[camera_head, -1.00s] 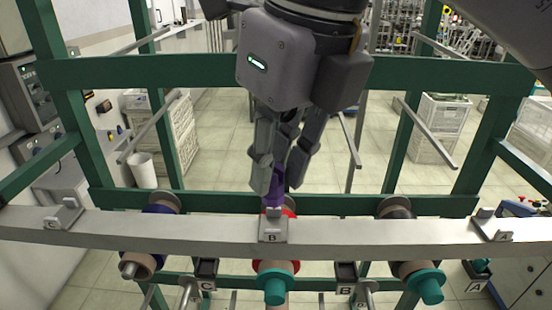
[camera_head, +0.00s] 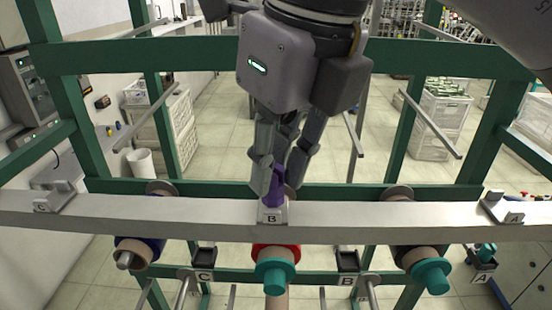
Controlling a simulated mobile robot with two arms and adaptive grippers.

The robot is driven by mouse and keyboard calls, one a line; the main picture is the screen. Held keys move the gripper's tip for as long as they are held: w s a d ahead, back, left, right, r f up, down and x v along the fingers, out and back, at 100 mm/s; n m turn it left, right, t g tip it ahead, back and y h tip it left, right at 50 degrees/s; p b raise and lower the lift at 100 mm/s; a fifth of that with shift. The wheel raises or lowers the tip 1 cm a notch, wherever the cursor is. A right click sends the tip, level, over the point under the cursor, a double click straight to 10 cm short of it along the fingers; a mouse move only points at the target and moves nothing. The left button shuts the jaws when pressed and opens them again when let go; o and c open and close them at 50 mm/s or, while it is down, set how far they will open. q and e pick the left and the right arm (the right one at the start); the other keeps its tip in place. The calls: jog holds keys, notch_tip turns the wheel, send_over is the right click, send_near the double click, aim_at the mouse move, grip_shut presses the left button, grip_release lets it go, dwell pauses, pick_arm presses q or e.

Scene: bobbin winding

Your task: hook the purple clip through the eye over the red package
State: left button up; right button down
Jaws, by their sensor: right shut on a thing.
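My right gripper (camera_head: 279,178) comes down from the top middle and is shut on the purple clip (camera_head: 275,188). The clip is just above and behind the bracket marked B (camera_head: 272,213) on the grey rail. The fingers hide part of the clip, and I cannot tell whether it touches the bracket or passes through an eye. The red package (camera_head: 275,252) shows below the rail, under bracket B, with a teal cap (camera_head: 275,277) at its front end. My left gripper is not clearly in view.
The grey rail (camera_head: 370,217) crosses the whole view, with brackets C (camera_head: 55,198) and A (camera_head: 503,208) at its ends. Green frame posts surround the arm.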

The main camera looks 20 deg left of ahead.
jog(key=shift+f+b, duration=0.3)
jog(key=shift+f, duration=0.2)
jog(key=shift+d, duration=0.1)
jog(key=shift+w+d+r+b, duration=0.1)
jog(key=shift+w+d+b, duration=0.15)
jog(key=shift+d, duration=0.55)
jog(key=shift+w+d+r+b, duration=0.1)
jog(key=shift+w+d+b, duration=0.1)
jog(key=shift+d, duration=0.55)
jog(key=shift+w+d+b, duration=0.15)
jog(key=shift+w+d, duration=0.1)
jog(key=shift+d, duration=0.55)
jog(key=shift+a+r, duration=0.1)
jog(key=p+v, duration=0.2)
jog(key=v, duration=0.1)
jog(key=p+v, duration=0.1)
jog(key=shift+w+r, duration=0.35)
